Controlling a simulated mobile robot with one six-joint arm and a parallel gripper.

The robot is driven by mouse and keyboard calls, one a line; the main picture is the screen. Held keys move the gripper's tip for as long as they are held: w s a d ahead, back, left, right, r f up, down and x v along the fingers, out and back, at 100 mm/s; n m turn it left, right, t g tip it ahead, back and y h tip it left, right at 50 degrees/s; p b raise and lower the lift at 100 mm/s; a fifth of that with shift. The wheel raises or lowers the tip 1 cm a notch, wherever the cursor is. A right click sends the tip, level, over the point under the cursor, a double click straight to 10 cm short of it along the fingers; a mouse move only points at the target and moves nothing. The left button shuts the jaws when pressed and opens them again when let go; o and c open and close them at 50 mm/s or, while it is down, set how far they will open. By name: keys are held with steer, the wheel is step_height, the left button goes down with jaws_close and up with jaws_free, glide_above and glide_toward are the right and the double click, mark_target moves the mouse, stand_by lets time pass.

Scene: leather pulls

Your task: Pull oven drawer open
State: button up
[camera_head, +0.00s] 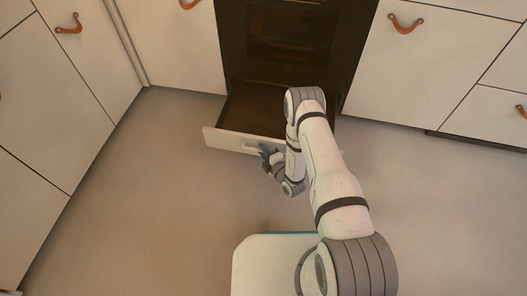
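The oven drawer (228,139) is a low drawer with a white front under the dark oven (290,40). It stands pulled out from the cabinet line, and its dark, empty-looking inside (255,108) shows. My gripper (265,150) is at the drawer's front, near a pale handle (249,145) on it. The gripper is small and dark here, and I cannot tell whether its fingers are closed on the handle. My arm hides the right part of the drawer and its front.
White cabinets with leather pulls (405,24) stand on both sides of the oven. Another leather pull (69,24) is on the left cabinet. The floor (150,185) is clear to the left and right of my arm.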

steer(key=shift+s+d+r, duration=0.1)
steer(key=shift+s, duration=0.1)
steer(key=f+p+v, duration=0.1)
steer(key=p+v, duration=0.1)
steer(key=v, duration=0.5)
steer(key=shift+r+p, duration=0.3)
steer(key=shift+r, duration=0.2)
steer(key=shift+s, duration=0.15)
